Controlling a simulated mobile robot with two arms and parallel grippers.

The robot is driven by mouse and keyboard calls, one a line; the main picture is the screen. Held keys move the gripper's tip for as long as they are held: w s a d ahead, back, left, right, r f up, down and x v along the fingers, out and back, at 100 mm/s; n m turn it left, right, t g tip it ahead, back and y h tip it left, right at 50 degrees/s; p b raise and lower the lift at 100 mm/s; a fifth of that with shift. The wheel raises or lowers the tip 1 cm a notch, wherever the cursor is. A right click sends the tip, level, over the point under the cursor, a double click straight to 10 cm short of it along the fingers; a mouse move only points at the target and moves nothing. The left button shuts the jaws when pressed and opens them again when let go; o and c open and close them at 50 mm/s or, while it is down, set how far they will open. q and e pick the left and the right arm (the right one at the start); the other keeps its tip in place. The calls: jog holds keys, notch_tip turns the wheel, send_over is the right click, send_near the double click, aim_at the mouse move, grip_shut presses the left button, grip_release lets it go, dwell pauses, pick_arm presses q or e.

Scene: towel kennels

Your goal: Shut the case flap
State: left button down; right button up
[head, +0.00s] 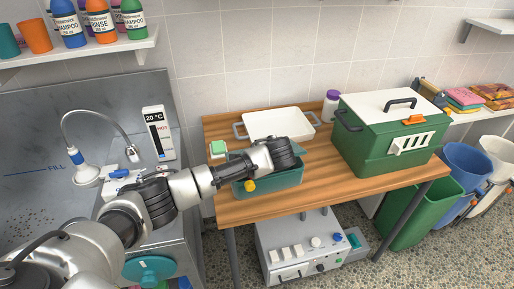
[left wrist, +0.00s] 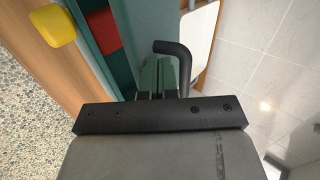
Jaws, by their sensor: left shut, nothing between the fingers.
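The teal case (head: 282,183) with a yellow latch (head: 250,185) stands on the wooden table, partly hidden under my left arm. In the left wrist view its teal front wall (left wrist: 95,58) and yellow latch (left wrist: 52,25) show, and a red item (left wrist: 102,30) lies in its dark interior, so it stands at least partly open. A teal panel, seemingly its flap, runs along the back side. My left gripper (left wrist: 167,95) is shut and empty, close to this panel beside a dark hooked handle (left wrist: 175,52); contact cannot be told. My right gripper is not in view.
A white tray (head: 278,124) with handles lies behind the case. A green box (head: 375,153) with a white lid stands to its right, and a small green-and-white item (head: 218,148) to its left. A control unit (head: 300,245) is below the table, bins at the right.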

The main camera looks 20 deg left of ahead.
pick_arm(q)
jog(key=shift+s+d+f+t+y, duration=0.2)
jog(key=shift+f+t, duration=0.1)
jog(key=shift+f, duration=0.2)
jog(key=shift+s+d+f+t+y, duration=0.1)
jog(key=shift+s+f+t+y, duration=0.15)
jog(key=shift+f, duration=0.25)
jog(key=shift+s+d+f, duration=0.2)
jog(key=shift+d+f, duration=0.05)
jog(key=shift+f, duration=0.35)
jog(key=shift+s+f+b, duration=0.1)
jog(key=shift+f+b, duration=0.2)
jog(key=shift+f, duration=0.15)
jog(key=shift+s+d+f, duration=0.1)
jog(key=shift+f, duration=0.2)
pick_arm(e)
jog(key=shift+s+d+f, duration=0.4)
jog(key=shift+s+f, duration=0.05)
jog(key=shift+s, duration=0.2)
pick_arm(q)
jog(key=shift+f, duration=0.15)
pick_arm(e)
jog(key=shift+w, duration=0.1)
